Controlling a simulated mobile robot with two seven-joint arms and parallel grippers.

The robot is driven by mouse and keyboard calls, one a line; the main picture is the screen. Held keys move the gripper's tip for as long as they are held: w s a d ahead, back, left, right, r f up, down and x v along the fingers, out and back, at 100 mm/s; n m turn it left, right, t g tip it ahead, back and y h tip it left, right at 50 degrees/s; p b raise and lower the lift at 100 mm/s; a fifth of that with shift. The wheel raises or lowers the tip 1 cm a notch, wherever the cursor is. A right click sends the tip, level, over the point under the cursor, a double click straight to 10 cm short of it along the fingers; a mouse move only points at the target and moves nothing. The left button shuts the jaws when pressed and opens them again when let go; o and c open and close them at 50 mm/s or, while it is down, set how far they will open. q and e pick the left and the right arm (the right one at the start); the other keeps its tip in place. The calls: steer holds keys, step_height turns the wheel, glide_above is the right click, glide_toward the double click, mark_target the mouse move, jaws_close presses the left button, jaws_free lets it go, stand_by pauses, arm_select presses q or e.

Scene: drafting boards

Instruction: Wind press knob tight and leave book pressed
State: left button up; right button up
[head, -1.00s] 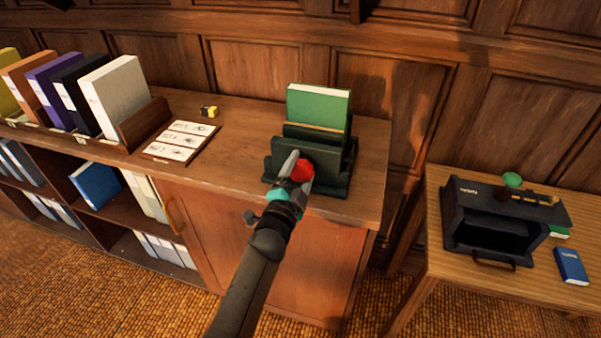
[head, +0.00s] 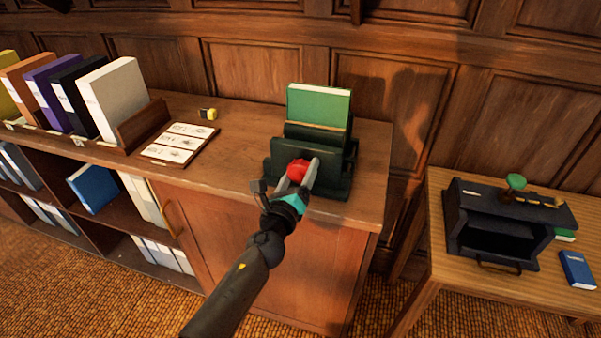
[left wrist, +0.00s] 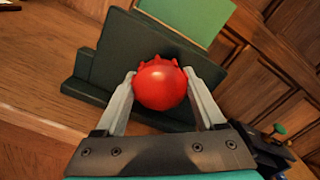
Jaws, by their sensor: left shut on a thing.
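The dark green press (head: 341,180) stands on the wooden cabinet top, near its right end. A green book (head: 318,106) stands upright in the press, its upper part showing above the plates. The red knob (head: 297,170) is on the front of the press. My left gripper (head: 304,172) is shut on the red knob, one finger on each side. In the left wrist view the knob (left wrist: 161,84) sits between the two grey fingers, with the press plate (left wrist: 110,70) behind it. The lower part of the book is hidden. My right gripper is not in view.
A card with drawings (head: 180,143) and a small yellow item (head: 208,114) lie left of the press. Several binders (head: 110,95) stand farther left. A side table at right holds a black box-like device (head: 500,225) and a blue book (head: 577,269).

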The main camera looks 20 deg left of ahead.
arm_select(q)
steer(key=m+p, duration=0.1)
steer(key=m, duration=0.4)
steer(key=shift+r, duration=0.2)
steer(key=m+p, duration=0.2)
steer(key=m, duration=0.3)
steer(key=m+p, duration=0.1)
steer(key=m, duration=0.1)
steer(key=shift+f+m, duration=0.1)
steer(key=shift+m, duration=0.2)
steer(key=shift+f, duration=0.1)
